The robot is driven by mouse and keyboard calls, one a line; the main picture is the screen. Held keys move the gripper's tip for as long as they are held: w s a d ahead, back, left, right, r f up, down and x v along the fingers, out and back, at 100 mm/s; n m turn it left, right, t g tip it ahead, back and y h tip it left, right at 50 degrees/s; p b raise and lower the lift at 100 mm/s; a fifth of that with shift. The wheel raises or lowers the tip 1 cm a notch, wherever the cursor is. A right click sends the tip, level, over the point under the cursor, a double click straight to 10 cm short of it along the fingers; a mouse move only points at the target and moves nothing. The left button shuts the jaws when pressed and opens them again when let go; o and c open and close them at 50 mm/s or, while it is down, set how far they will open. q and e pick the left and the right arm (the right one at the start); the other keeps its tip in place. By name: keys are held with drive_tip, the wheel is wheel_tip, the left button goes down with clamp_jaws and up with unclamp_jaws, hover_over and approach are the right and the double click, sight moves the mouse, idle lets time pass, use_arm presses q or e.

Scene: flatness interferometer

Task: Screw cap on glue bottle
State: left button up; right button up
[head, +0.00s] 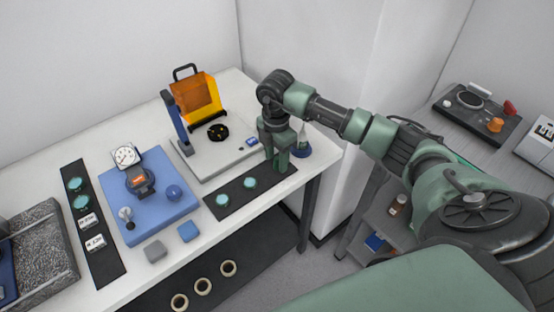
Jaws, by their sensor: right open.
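My right gripper (280,160) points down at the right end of the dark mat (250,189) on the white table. Its fingers are open, and I cannot make out anything between them. A small bottle-like thing with a blue base and a pale narrow top (301,146) stands just right of the gripper, partly behind it. A small brown bottle (398,204) with a pale label stands on a lower shelf at the right. I cannot tell which of these is the glue bottle. No loose cap can be made out. My left gripper is out of view.
Two teal discs (222,200) lie on the dark mat. An instrument with an orange shield (196,95) stands behind it. A blue plate (149,205) with a dial gauge (126,156) is to the left. A grey bench (461,142) is at the right, beyond my arm.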

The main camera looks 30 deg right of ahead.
drive_tip(key=shift+f, duration=0.4)
clamp_jaws()
drive_tip(key=shift+r, duration=0.1)
wheel_tip(320, 180, up, 11)
drive_tip(key=b, duration=0.3)
wheel_tip(320, 180, up, 9)
drive_tip(key=p, duration=0.1)
hover_over(276, 158)
drive_tip(key=shift+s, duration=0.1)
